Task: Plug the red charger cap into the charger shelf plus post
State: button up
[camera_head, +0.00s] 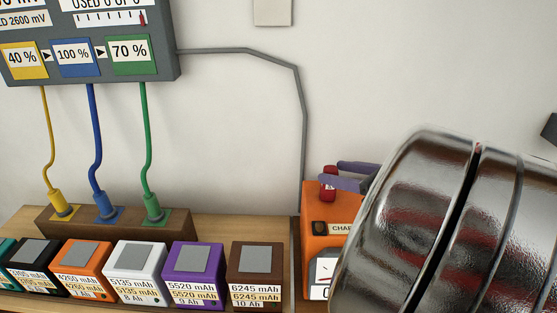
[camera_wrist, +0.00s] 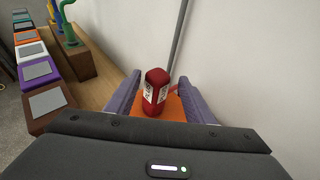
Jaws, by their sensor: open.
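The red charger cap (camera_wrist: 155,92), with white labels, stands upright over the orange charger (camera_wrist: 173,108) in the wrist view. In the head view the red cap (camera_head: 328,185) shows at the top of the orange charger (camera_head: 318,228). My gripper (camera_wrist: 160,79) is open, with one purple finger on each side of the cap and a gap visible at both sides. In the head view my gripper (camera_head: 341,174) reaches in from the right at the cap's height. I cannot tell whether the cap sits on a post; its base and the plus post are hidden.
Several labelled battery blocks (camera_head: 199,273) line the wooden shelf to the left. Behind them a brown block (camera_head: 125,232) holds yellow, blue and green plugs wired to a grey panel (camera_head: 100,25). A grey conduit (camera_head: 302,110) runs down the wall behind the charger.

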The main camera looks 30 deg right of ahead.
jog(key=shift+w+a+f, duration=0.1)
jog(key=shift+w+f, duration=0.1)
jog(key=shift+w, duration=0.4)
jog(key=shift+w, duration=0.1)
jog(key=shift+a+x, duration=0.2)
jog(key=shift+x, duration=2.3)
jog(key=shift+c, duration=0.3)
jog(key=c, duration=1.1)
